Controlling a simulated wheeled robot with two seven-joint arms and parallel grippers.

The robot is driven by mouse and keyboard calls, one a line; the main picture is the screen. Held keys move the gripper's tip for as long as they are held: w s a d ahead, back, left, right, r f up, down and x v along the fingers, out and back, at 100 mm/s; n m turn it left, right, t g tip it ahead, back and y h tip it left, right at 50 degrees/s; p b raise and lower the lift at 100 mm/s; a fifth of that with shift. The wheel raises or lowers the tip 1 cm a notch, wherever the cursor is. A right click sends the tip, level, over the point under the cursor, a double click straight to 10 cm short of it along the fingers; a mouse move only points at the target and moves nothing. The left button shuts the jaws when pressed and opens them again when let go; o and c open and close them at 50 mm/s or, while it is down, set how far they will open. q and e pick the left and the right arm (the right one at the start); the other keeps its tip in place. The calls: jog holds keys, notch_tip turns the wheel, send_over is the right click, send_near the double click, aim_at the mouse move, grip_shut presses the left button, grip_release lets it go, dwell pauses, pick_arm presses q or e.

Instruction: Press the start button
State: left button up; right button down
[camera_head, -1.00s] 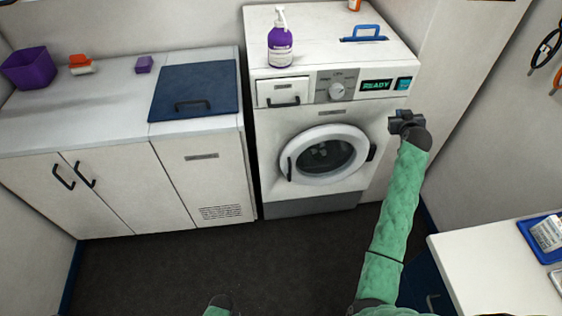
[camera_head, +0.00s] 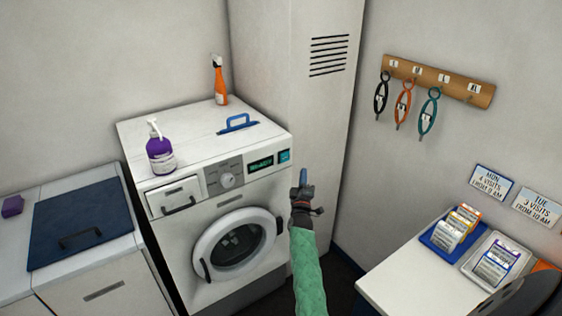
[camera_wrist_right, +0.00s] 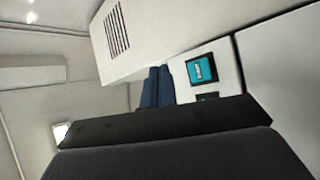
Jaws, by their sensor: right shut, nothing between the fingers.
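The washing machine (camera_head: 193,217) is white, with its round door closed. The start button is a teal square (camera_head: 284,156) at the right end of its control panel, beside a dark display (camera_head: 261,164) with green text that seems to read READY. My right gripper (camera_head: 303,176) is shut and empty, with its blue fingers upright just right of and slightly below the button in the head view. In the right wrist view the button (camera_wrist_right: 202,68) shows close by, right of the blue fingertips (camera_wrist_right: 157,86). No contact can be seen. My left gripper is out of view.
A purple pump bottle (camera_head: 160,154), a blue handle (camera_head: 238,124) and an orange spray bottle (camera_head: 219,82) are on the machine's top. A tall vented cabinet (camera_head: 329,110) stands at its right. A white counter (camera_head: 400,272) with trays is at lower right.

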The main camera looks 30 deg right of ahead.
aim_at(289, 164)
jog(key=shift+n, duration=0.4)
pick_arm(q)
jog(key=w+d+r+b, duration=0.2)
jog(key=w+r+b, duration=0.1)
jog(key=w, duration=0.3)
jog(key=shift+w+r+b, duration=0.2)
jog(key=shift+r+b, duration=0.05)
jog(key=shift+b, duration=0.05)
pick_arm(e)
jog(key=w, duration=0.8)
jog(key=shift+w+a, duration=0.35)
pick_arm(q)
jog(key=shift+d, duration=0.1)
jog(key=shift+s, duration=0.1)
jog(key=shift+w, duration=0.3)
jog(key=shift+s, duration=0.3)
pick_arm(e)
jog(key=shift+w, duration=0.15)
dwell(0.4)
